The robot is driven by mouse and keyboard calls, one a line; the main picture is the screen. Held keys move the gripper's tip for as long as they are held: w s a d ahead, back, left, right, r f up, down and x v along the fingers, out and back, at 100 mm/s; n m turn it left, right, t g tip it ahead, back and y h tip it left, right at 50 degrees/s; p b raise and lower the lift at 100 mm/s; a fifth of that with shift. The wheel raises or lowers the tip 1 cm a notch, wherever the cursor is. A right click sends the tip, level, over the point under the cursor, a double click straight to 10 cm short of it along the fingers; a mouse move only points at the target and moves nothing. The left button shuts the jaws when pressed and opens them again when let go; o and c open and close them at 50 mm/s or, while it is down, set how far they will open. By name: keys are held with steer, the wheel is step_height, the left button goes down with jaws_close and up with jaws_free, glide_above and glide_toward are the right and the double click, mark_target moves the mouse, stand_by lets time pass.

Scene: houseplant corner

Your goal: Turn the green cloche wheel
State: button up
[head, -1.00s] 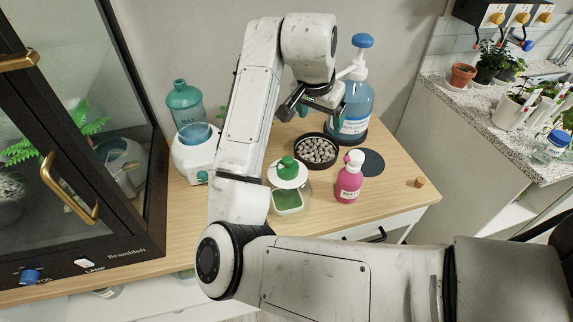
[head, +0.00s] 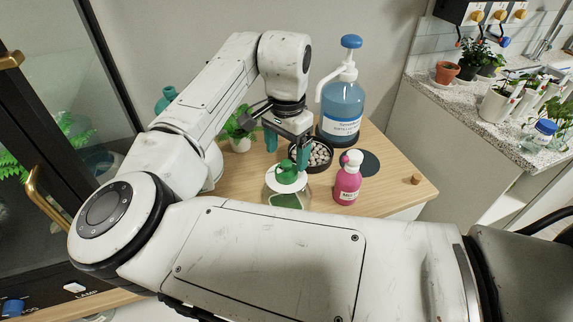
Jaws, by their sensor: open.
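The green cloche wheel (head: 287,170) sits on the white lid of a small clear cloche (head: 288,196) with something green inside, on the wooden cabinet top. My gripper (head: 287,150) points down with its teal fingers spread apart and nothing between them. In the picture it is just above and slightly behind the wheel. The right finger overlaps the area at the wheel's upper right edge; I cannot tell whether it touches.
A potted plant (head: 240,143) stands left of my gripper. A dark disc (head: 369,162) lies at right.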

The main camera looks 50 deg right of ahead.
mark_target(287, 162)
steer(key=shift+f, duration=2.4)
steer(key=c, duration=1.1)
steer(key=shift+o, duration=0.2)
